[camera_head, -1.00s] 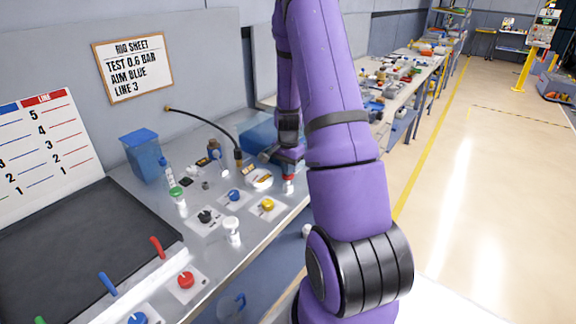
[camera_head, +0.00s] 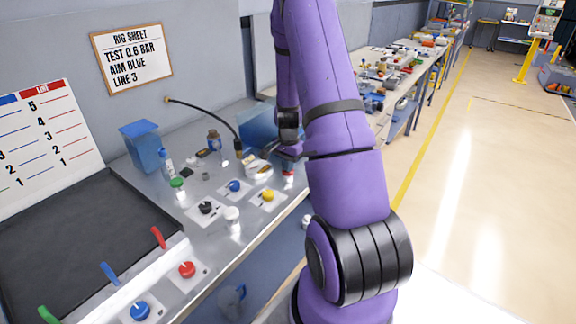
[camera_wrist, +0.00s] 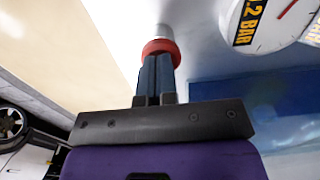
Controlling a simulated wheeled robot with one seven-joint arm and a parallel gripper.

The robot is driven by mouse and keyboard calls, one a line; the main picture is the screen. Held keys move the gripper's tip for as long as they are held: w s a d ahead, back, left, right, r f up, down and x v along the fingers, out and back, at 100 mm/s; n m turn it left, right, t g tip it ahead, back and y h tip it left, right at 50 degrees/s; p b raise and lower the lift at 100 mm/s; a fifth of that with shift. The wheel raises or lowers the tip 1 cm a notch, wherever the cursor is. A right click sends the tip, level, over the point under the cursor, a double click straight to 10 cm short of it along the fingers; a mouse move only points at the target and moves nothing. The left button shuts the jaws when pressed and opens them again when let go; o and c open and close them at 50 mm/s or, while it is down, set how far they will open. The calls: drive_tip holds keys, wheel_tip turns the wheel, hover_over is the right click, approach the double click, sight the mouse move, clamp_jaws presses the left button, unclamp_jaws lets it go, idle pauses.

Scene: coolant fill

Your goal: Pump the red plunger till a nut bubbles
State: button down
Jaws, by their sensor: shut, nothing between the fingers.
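The red plunger (camera_head: 288,173) is a small red cap on a white cylinder near the right edge of the bench. In the wrist view its red cap (camera_wrist: 160,47) sits right at my fingertips, with the white cylinder beyond. My gripper (camera_wrist: 158,58) is shut and empty, with its fingers pointing at the cap. I cannot tell whether they press on it. A white gauge (camera_wrist: 290,38) with a red needle and partly cut-off ".2 BAR" label shows in the wrist view. I see no nut or bubbles.
The bench holds a blue knob (camera_head: 234,186), a yellow knob (camera_head: 268,195), a black knob (camera_head: 206,207) and a red knob (camera_head: 187,269). A black hose (camera_head: 205,109) arches behind. A sheet on the wall (camera_head: 131,57) reads "test 0.6 bar, aim blue, line 3".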

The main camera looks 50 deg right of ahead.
wheel_tip(320, 180, up, 14)
idle(0.4)
idle(0.6)
wheel_tip(320, 180, up, 2)
drive_tip(key=shift+r, duration=0.2)
drive_tip(key=shift+f, duration=0.1)
wheel_tip(320, 180, down, 14)
drive_tip(key=shift+r, duration=0.1)
idle(0.6)
